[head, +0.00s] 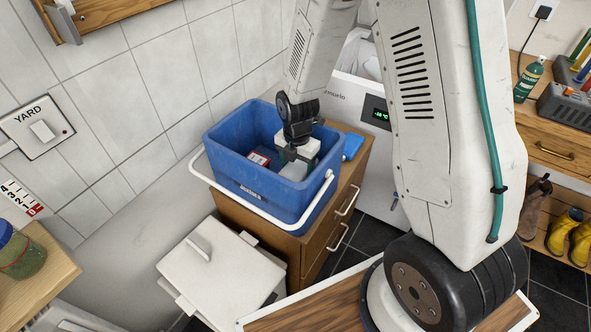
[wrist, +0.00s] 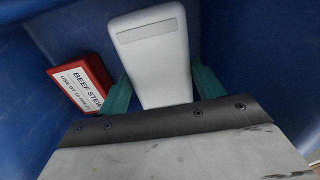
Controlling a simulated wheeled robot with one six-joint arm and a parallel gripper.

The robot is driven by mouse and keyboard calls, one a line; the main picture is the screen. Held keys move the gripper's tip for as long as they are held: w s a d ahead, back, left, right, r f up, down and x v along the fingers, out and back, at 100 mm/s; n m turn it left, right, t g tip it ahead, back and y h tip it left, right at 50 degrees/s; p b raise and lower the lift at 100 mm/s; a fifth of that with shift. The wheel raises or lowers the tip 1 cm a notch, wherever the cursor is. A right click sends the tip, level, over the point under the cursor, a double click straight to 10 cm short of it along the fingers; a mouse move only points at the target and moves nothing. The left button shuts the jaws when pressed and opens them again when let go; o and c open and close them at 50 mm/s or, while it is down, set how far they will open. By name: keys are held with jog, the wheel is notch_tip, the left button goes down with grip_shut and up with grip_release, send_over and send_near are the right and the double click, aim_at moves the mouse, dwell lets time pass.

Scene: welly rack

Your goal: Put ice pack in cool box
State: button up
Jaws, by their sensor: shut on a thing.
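The blue cool box (head: 265,195) stands open on a wooden drawer unit, its white handle hanging down the front. My gripper (head: 292,160) is down inside the box. It is shut on the pale grey ice pack (wrist: 152,60), which sits between the two green fingers in the wrist view. The ice pack (head: 293,171) shows below the fingers in the head view, within the box walls. Whether its lower end touches the box floor cannot be told.
A red pack labelled beef stew (wrist: 82,86) lies in the box left of the ice pack. A white lid (head: 215,262) rests in front of the drawer unit (head: 335,205). A flat blue thing (head: 353,145) lies right of the box. A white freezer (head: 375,160) stands behind.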

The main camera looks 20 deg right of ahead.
jog(key=shift+f, duration=0.8)
jog(key=shift+f, duration=0.6)
jog(key=o, duration=1.2)
jog(key=shift+r, duration=0.1)
